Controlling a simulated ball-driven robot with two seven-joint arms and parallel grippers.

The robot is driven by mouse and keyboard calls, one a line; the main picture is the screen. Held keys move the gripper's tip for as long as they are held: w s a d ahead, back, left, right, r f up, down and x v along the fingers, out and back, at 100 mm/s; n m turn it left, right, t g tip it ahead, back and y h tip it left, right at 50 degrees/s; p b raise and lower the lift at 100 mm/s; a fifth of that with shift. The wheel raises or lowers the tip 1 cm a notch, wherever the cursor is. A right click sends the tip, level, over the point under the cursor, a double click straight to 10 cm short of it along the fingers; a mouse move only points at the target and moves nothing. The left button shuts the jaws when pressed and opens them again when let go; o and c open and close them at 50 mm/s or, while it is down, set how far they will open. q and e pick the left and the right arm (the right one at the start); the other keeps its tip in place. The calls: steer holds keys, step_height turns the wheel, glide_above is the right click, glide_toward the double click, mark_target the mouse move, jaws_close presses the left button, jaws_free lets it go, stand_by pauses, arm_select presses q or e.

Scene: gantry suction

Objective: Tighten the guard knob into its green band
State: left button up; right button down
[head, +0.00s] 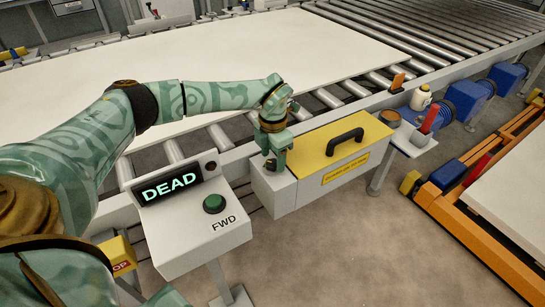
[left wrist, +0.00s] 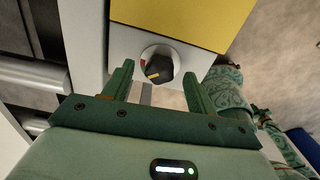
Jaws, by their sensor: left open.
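The guard knob (left wrist: 159,70) is black with a yellow pointer line. It sits on a round pale dial on the end of the white guard box (head: 275,192). In the left wrist view its pointer slants toward the lower left, and a red mark shows at the dial's left edge. I cannot make out a green band. My left gripper (head: 273,158) is over the box end in the head view. In the left wrist view its open fingers (left wrist: 158,76) stand on either side of the knob, with gaps visible.
The box has a yellow lid (head: 342,145) with a black handle (head: 344,141). A console (head: 190,225) with a DEAD display (head: 169,187) and green FWD button (head: 214,204) stands left. A large pale board (head: 240,55) lies on the rollers. A small shelf (head: 409,140) holds items at right.

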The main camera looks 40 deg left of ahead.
mark_target(273, 161)
arm_select(q)
step_height(273, 161, up, 15)
steer(key=p, duration=0.4)
steer(key=shift+r+p, duration=0.2)
steer(key=shift+p, duration=0.1)
arm_select(e)
steer(key=r, duration=0.1)
steer(key=w+r, duration=0.1)
steer(key=r, duration=0.2)
steer(key=shift+w+r, duration=0.35)
steer(key=shift+w, duration=0.05)
steer(key=shift+t, duration=0.3)
